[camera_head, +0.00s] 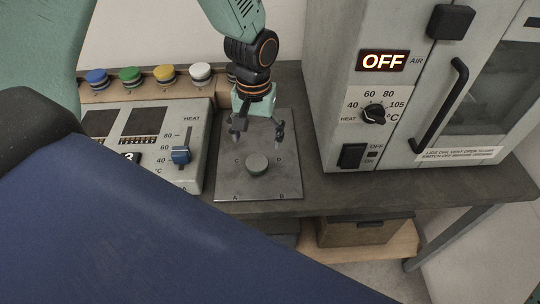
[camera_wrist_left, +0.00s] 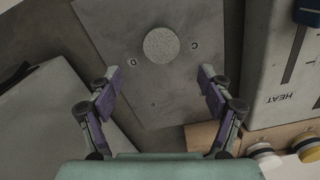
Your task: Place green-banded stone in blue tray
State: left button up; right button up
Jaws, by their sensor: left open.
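A round grey stone (camera_head: 257,164) lies on the flat grey plate (camera_head: 228,185), between the marks C and D. In the left wrist view the stone (camera_wrist_left: 161,45) appears as a plain speckled disc, and no green band can be made out on it. My left gripper (camera_head: 258,138) is open and empty above the plate, on the far side of the stone. In the wrist view its two fingers (camera_wrist_left: 160,88) are spread wide, and the stone lies beyond their tips. I cannot make out a blue tray. My right gripper is not in view.
A heater panel with a blue slider (camera_head: 180,156) stands left of the plate. A tall oven (camera_head: 340,100) reading OFF stands to the right. Blue (camera_head: 96,77), green (camera_head: 130,75), yellow (camera_head: 164,73) and white (camera_head: 200,71) caps line the back. A box (camera_head: 350,233) sits on the lower shelf.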

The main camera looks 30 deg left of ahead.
aim_at(257, 162)
pick_arm(q)
jog(key=shift+w+d+f, duration=0.15)
jog(key=shift+w+d, duration=0.15)
jog(key=shift+s+a+f, duration=0.25)
jog(key=shift+s+f, duration=0.05)
jog(key=shift+f, duration=0.3)
jog(key=shift+s+a+f, duration=0.2)
jog(key=shift+s+f, duration=0.1)
jog(key=shift+f, duration=0.3)
notch_tip(257, 162, down, 5)
jog(key=shift+w+d+r+b, duration=0.15)
jog(key=shift+b, duration=0.35)
jog(key=c, duration=1.1)
jog(key=shift+c, duration=0.9)
